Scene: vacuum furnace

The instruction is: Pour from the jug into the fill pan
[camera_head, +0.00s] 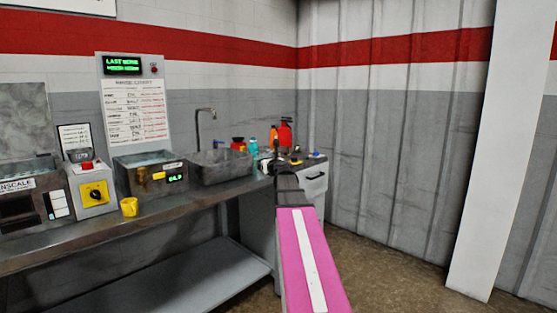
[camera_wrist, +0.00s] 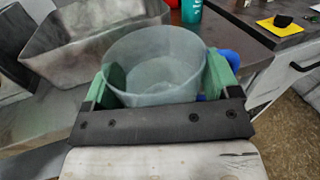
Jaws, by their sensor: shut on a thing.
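My gripper (camera_wrist: 161,82) is shut on a translucent, pale jug (camera_wrist: 155,60), with a green finger on each side. The jug's open rim faces the wrist camera; blue parts, perhaps its handle, show at its right. I cannot tell how full it is. A grey metal basin (camera_wrist: 95,40) lies just beyond and left of the jug in the wrist view. In the head view, a grey basin (camera_head: 222,168) stands under the tap, left of my gripper (camera_head: 276,166). I cannot tell whether this basin is the fill pan. The jug is mostly hidden by my arm there.
A water-filled tank (camera_head: 150,163) with a green display stands left of the basin. A yellow mug (camera_head: 129,207) stands at the bench's front edge. A teal bottle (camera_wrist: 191,11) and a red container (camera_head: 285,133) stand behind. A yellow pad (camera_wrist: 288,25) lies on the right counter.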

